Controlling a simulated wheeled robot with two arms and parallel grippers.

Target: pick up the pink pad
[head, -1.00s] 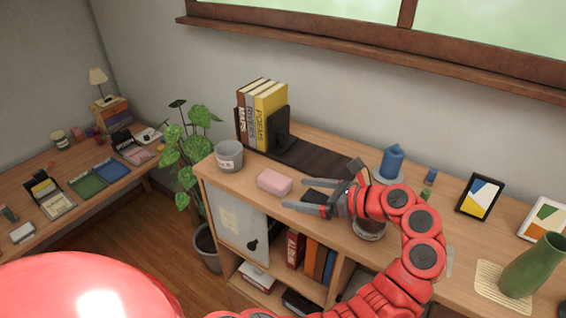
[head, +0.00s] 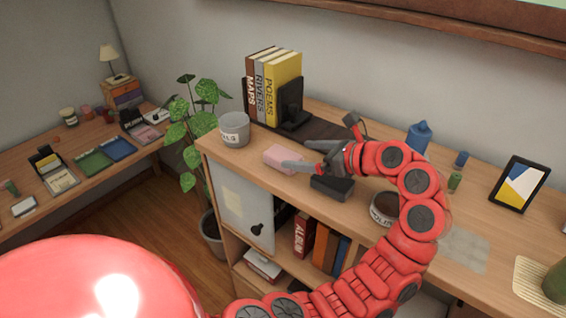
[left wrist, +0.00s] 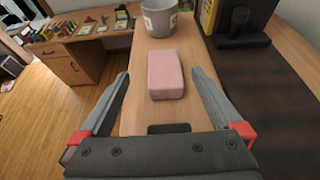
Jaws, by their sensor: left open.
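The pink pad (head: 280,158) lies on the wooden shelf top, between a grey mug and a black object. It also shows in the left wrist view (left wrist: 165,74), centred ahead of and partly between the fingertips. My left gripper (head: 298,156) is open, with its fingers pointing at the pad from the right. In the left wrist view its two fingers (left wrist: 160,82) stand apart on either side of the pad's near part, with a gap on each side. In the head view a finger overlaps the pad's right end. My right gripper is not in view.
A grey mug (head: 234,130) stands just beyond the pad. Upright books (head: 272,88) with a black bookend (head: 291,103) stand behind on a dark mat (left wrist: 249,70). A black object (head: 332,187) lies beneath my gripper. A dark-filled bowl (head: 384,208) stands to the right.

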